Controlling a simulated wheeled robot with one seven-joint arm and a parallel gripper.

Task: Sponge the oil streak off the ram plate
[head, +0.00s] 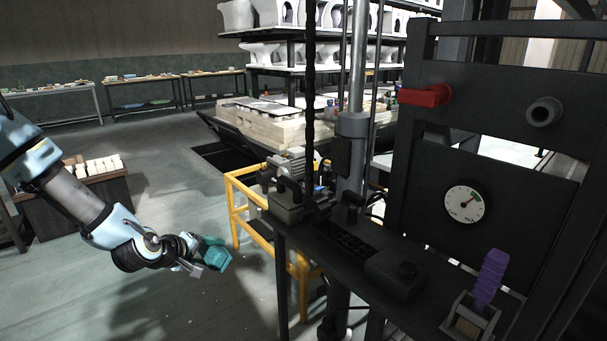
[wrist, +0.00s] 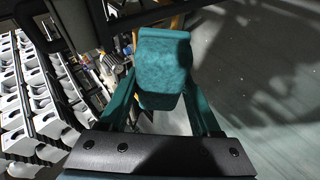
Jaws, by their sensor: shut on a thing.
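My gripper (head: 203,262) is at the lower left in the head view, out over the open floor and well left of the press. It is shut on a teal block-shaped sponge (head: 214,254). In the wrist view the sponge (wrist: 163,62) sits between the two teal fingers and sticks out past their tips, touching nothing else that I can see. A dark upright plate (head: 425,185) with a round gauge (head: 464,204) stands at the right in the head view. I cannot tell whether this is the ram plate. No oil streak can be made out.
A yellow rail (head: 240,215) stands between my gripper and the press. A dark bench (head: 345,250) there carries a black box (head: 396,274) and a purple-handled brush (head: 489,280) in a holder. White ceramic ware fills racks (head: 290,70) behind. Floor around my gripper is clear.

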